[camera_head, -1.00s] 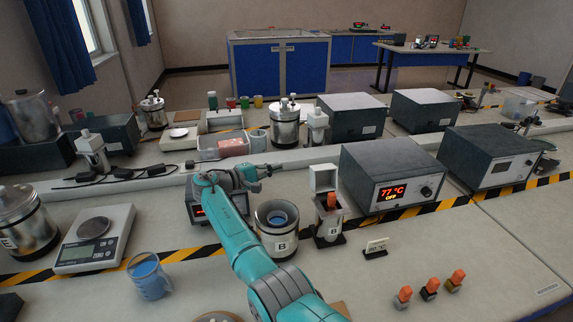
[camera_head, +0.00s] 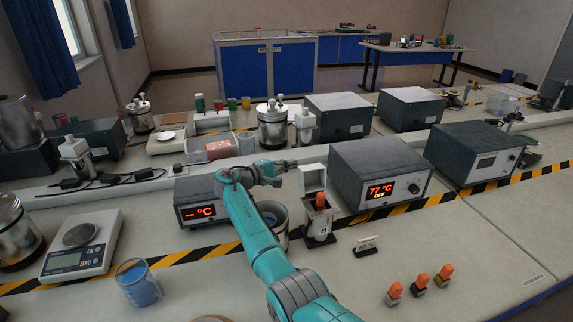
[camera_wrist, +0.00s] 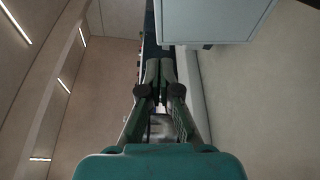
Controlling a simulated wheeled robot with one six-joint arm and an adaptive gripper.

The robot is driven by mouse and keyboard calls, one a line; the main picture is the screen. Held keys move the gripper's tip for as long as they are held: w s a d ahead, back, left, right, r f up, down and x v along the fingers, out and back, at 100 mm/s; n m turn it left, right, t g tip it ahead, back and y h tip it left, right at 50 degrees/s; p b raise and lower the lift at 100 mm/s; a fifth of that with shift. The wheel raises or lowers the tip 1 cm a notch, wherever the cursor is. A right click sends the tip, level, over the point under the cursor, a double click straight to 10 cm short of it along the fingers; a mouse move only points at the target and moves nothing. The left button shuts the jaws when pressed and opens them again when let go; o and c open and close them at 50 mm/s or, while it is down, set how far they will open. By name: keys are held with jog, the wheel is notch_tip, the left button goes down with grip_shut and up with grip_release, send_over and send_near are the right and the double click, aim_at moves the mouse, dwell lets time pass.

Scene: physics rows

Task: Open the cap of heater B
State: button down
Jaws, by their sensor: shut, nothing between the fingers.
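Heater B (camera_head: 319,223) is a small upright block with a B label, right of the middle in the head view. Its white cap (camera_head: 313,175) stands raised at the back, with the heater top uncovered. An orange-topped piece (camera_head: 320,200) sits in the heater's top. My gripper (camera_head: 292,164) is shut and empty, just left of the raised cap near its upper part. Contact cannot be told. In the wrist view, the shut fingers (camera_wrist: 166,66) point toward the background, with a pale box-like shape, likely the cap, at upper right.
A metal vessel (camera_head: 283,234) stands left of the heater, partly hidden by my arm. A 77 °C unit (camera_head: 378,174) stands close on the right, and another display unit (camera_head: 196,211) on the left. A small sign (camera_head: 366,244) and several orange-topped blocks (camera_head: 419,282) are in front.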

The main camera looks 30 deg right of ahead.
jog(key=shift+s+a+r, duration=0.15)
jog(key=shift+s, duration=0.3)
jog(key=shift+s+a+r, duration=0.1)
jog(key=shift+s+a, duration=0.05)
jog(key=shift+s, duration=0.3)
jog(key=shift+s+a+r+m+h, duration=0.25)
jog(key=shift+s+r+m+h, duration=0.25)
jog(key=shift+s+r+m, duration=0.55)
jog(key=shift+w+f, duration=0.2)
jog(key=shift+f, duration=0.1)
